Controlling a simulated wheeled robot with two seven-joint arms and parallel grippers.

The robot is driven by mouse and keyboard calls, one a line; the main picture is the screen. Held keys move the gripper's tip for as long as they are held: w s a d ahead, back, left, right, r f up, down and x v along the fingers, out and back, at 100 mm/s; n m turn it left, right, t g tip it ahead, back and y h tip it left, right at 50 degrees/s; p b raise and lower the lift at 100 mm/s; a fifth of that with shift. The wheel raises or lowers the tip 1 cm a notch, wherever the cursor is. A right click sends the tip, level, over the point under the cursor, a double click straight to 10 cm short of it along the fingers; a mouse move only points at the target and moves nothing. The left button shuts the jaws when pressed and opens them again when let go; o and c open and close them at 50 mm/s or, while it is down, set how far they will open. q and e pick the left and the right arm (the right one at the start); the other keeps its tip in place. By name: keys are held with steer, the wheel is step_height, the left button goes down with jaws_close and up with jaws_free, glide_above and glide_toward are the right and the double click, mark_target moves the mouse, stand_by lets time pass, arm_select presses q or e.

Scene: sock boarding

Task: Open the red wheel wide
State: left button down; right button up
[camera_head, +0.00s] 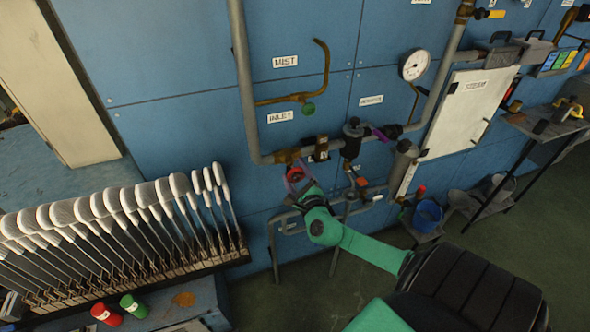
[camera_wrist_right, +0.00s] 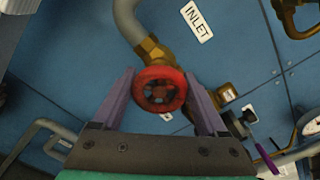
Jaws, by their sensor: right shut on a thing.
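The red wheel (camera_wrist_right: 160,76) sits on a brass valve (camera_wrist_right: 151,50) at the lower end of a grey pipe, below the INLET label (camera_wrist_right: 197,22). In the head view the red wheel (camera_head: 295,174) shows only partly, between the fingers of my right gripper (camera_head: 297,178). In the right wrist view the purple fingers of my right gripper (camera_wrist_right: 160,80) stand on either side of the wheel's rim, shut on it. How far the valve is turned cannot be told. My left gripper is not in view.
A pressure gauge (camera_head: 414,65), a white STEAM panel (camera_head: 466,112) and more pipework stand to the right. A blue bucket (camera_head: 427,215) stands low right.

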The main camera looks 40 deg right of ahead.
steer(key=shift+n, duration=0.7)
steer(key=shift+f+p, duration=0.1)
steer(key=shift+p, duration=0.2)
steer(key=o, duration=1.3)
steer(key=shift+s, duration=0.1)
steer(key=b+v, duration=0.1)
steer(key=v, duration=1.3)
steer(key=shift+s+a, duration=0.15)
steer(key=shift+s, duration=0.05)
